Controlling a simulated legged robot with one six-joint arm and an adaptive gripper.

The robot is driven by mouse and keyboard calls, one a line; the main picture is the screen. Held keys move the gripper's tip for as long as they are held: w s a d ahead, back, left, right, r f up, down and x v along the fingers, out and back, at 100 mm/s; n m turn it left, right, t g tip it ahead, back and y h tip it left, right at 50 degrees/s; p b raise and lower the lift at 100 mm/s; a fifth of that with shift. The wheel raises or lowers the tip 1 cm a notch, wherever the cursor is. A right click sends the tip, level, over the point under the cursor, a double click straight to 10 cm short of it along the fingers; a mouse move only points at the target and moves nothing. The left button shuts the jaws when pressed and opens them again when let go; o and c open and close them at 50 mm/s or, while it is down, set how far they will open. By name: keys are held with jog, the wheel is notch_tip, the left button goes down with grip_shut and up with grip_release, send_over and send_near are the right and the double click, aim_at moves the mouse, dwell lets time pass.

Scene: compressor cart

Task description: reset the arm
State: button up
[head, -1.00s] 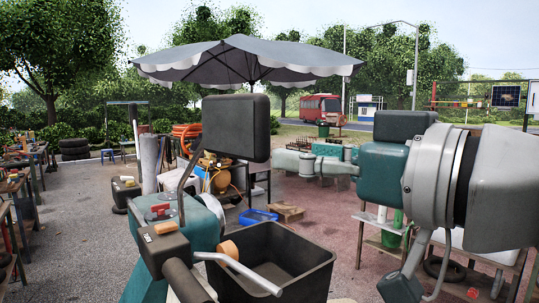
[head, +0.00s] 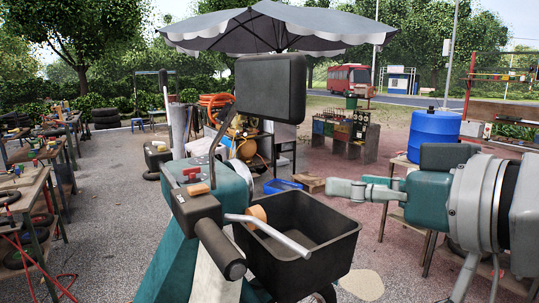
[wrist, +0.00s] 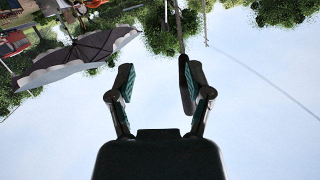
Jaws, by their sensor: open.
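My gripper (wrist: 158,80) is open and empty in the wrist view. Its two dark, green-padded fingers stand wide apart against the sky. In the head view my teal and grey arm reaches in from the right edge, with a slim pale section pointing left toward the dark bin (head: 297,270). The jaws touch nothing in the wrist view.
A teal machine (head: 160,250) with a handle and a black panel (head: 270,90) stands close in front. An orange compressor (head: 250,147) is behind it. A blue barrel (head: 433,135) stands right, behind my arm. Cluttered benches (head: 30,185) line the left. Gravel between is open.

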jog(key=d+f+m+g+h, duration=0.1)
jog(key=f+g+h, duration=0.1)
jog(key=f, duration=0.8)
jog(key=s+d+f+m+g+h, duration=0.1)
jog(key=d+f+m+g+h, duration=0.1)
jog(key=f, duration=0.9)
jog(key=d+f+m+g+h, duration=0.2)
jog(key=f+h, duration=0.3)
jog(key=f, duration=0.6)
jog(key=shift+s+d+f+g, duration=0.15)
jog(key=shift+s+d+g, duration=0.1)
jog(key=shift+g, duration=0.45)
